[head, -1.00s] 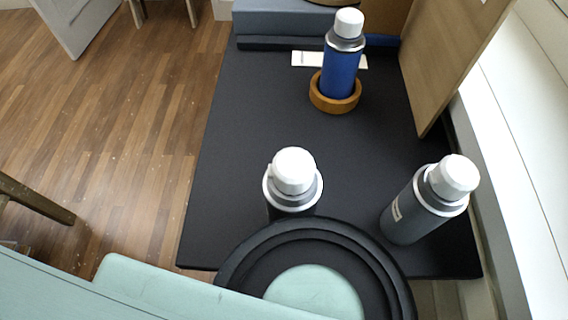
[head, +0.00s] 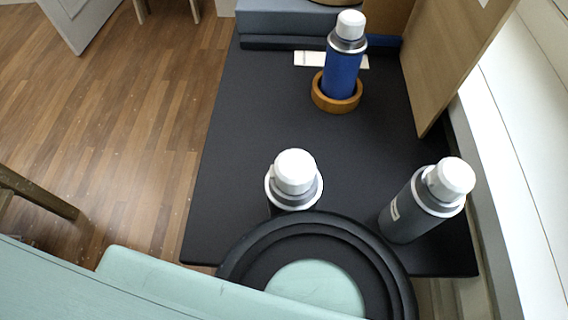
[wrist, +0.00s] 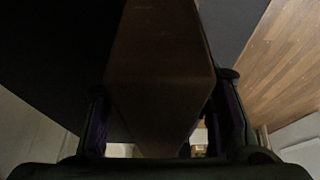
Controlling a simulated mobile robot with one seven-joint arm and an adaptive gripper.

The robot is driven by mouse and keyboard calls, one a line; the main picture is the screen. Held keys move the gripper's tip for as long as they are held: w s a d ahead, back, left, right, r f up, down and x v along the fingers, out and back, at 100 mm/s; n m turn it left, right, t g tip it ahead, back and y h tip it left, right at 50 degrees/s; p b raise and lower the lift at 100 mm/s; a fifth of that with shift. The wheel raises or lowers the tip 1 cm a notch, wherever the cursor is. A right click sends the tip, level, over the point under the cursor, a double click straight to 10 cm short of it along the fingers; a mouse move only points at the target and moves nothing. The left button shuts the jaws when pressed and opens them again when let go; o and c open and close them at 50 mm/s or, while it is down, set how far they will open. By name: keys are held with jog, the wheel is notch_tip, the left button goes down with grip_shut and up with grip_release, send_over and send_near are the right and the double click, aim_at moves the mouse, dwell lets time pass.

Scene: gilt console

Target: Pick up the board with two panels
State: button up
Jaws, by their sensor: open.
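A light wooden board panel (head: 452,62) stands upright at the right of the dark tabletop in the head view, along the wall side. A browner panel (head: 388,18) shows behind it at the top; I cannot tell whether the two join. In the wrist view a dim brown panel (wrist: 158,70) reaches down between the fingers of my gripper (wrist: 165,125). The fingers stand apart on either side of it, open; contact is unclear in the dark. My gripper is not visible in the head view.
On the dark tabletop (head: 245,160), a blue bottle (head: 341,75) stands in a wooden ring (head: 322,98). Grey white-capped bottles stand near the front (head: 294,180) and right (head: 420,208). A white card (head: 308,59) lies at the back. The tabletop's left middle is clear.

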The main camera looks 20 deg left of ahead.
jog(key=shift+f, duration=0.1)
jog(key=shift+c, duration=0.2)
grip_shut()
dwell(0.5)
